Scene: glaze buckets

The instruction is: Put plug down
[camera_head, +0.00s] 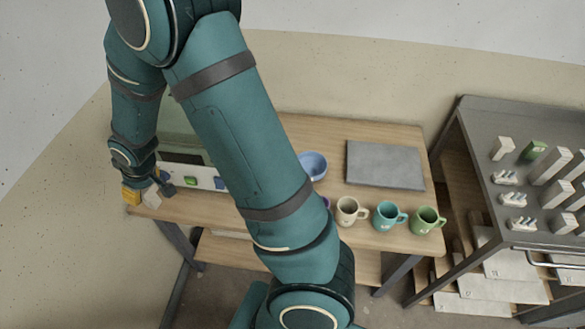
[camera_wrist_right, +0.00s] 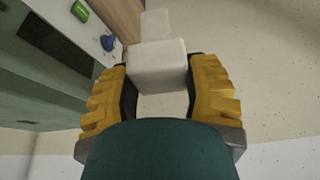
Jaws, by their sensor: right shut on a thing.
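The plug is a white block (camera_wrist_right: 157,66) with a narrower white part beyond it in the right wrist view. My right gripper (camera_wrist_right: 160,88) has its yellow fingers on either side of the plug and is shut on it. In the head view, my right gripper (camera_head: 148,192) is at the left end of the wooden table (camera_head: 270,215). The pale plug (camera_head: 152,199) shows there beside a yellow finger. I cannot tell whether the plug touches the table. My left gripper is not in view.
A white panel with a green button (camera_head: 190,181) is just right of the gripper, below a pale green box (camera_head: 180,130). A blue bowl (camera_head: 313,165), a grey slab (camera_head: 385,165) and mugs (camera_head: 388,216) stand farther right. A grey rack (camera_head: 500,120) is at the right.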

